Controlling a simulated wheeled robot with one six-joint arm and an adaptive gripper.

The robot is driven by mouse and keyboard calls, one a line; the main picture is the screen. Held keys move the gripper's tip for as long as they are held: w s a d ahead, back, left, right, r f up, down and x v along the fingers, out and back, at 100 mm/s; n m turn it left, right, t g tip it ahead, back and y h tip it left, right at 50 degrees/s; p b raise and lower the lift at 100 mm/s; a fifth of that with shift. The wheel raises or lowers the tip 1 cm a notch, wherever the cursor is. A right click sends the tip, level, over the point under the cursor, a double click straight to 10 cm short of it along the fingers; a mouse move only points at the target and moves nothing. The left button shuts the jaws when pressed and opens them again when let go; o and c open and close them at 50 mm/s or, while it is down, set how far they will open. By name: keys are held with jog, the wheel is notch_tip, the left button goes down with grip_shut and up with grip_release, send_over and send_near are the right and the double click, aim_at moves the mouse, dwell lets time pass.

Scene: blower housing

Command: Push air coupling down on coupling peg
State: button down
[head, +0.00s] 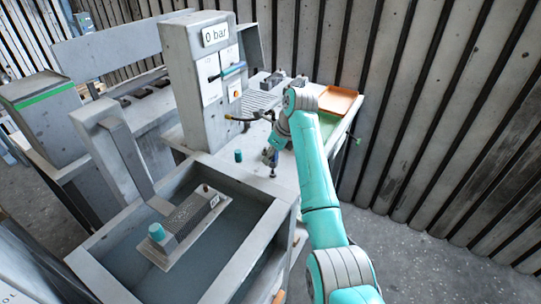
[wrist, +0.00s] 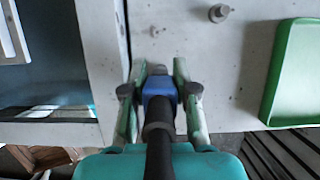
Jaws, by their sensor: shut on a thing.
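My gripper (wrist: 158,75) is shut on the air coupling (wrist: 158,90), which has a blue collar and a dark body with a black hose running toward the camera. In the head view my gripper (head: 270,157) is low over the grey bench top, near its front edge, and the coupling is too small to make out clearly. A grey metal peg with a round base (wrist: 219,12) stands on the bench, ahead and to the right of the coupling in the wrist view. I cannot tell whether this is the coupling peg. What lies directly under the coupling is hidden.
A teal cylinder (head: 238,155) stands on the bench left of my gripper. A control box (head: 200,85) reads "0 bar". A green tray (wrist: 293,75) lies right; an orange tray (head: 340,101) lies behind.

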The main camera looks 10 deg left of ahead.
aim_at(271, 163)
jog(key=shift+f, duration=0.4)
jog(key=shift+f, duration=0.25)
jog(key=shift+f, duration=0.25)
dwell(0.3)
jog(key=shift+f, duration=0.3)
jog(key=shift+f, duration=0.4)
dwell(0.8)
jog(key=c, duration=0.8)
grip_release()
jog(key=v, duration=1.2)
